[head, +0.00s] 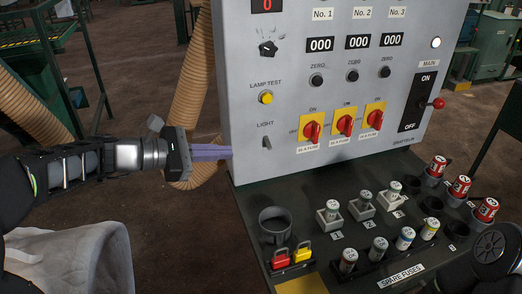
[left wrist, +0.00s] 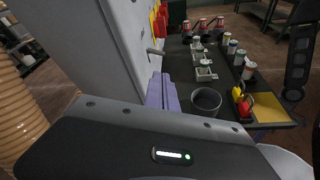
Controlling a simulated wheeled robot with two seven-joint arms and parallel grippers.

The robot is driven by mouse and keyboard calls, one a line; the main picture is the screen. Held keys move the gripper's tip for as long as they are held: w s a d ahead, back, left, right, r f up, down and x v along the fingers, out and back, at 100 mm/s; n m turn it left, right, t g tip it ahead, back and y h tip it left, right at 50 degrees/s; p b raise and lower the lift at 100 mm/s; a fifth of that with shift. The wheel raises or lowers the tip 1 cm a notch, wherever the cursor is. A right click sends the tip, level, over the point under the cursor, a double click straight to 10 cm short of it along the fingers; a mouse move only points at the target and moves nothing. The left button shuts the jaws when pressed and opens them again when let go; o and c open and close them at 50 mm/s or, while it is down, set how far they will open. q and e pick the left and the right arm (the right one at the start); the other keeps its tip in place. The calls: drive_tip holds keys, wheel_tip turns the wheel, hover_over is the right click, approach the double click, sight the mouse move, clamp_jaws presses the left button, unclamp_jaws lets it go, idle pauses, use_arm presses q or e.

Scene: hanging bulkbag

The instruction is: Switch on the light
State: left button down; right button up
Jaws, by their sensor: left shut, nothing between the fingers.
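The light switch (head: 267,143) is a small grey toggle lever under the word LIGHT, low on the left of the grey control panel (head: 245,60). It also shows in the left wrist view as a short lever (left wrist: 155,51) sticking out from the panel side. My left gripper (head: 230,152) has purple fingers, shut and empty, at the panel's left edge, a little left of and below the switch. In the left wrist view the fingers (left wrist: 162,92) point toward the panel front, apart from the lever. My right gripper's fingers are not visible.
The panel also carries a yellow lamp test button (head: 266,97), several red rotary switches (head: 312,131) and a red-knobbed main lever (head: 438,103). Below, a dark shelf holds a round cup (head: 275,225), padlocks (head: 302,251) and several fuses (head: 380,248). A ribbed hose (head: 190,85) hangs behind my left gripper.

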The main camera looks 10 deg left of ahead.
sight(268, 148)
use_arm(q)
drive_tip(key=p+x, duration=0.1)
drive_tip(key=x, duration=0.9)
drive_tip(key=shift+d, duration=0.1)
drive_tip(key=n+p, duration=0.1)
drive_tip(key=p, duration=0.1)
drive_tip(key=r+n+g+p, duration=0.1)
drive_tip(key=p, duration=0.2)
drive_tip(key=shift+s+d+h, duration=0.15)
drive_tip(key=shift+s+h, duration=0.05)
drive_tip(key=shift+h, duration=0.1)
idle(0.5)
drive_tip(key=shift+s+r, duration=0.1)
drive_tip(key=shift+r, duration=0.35)
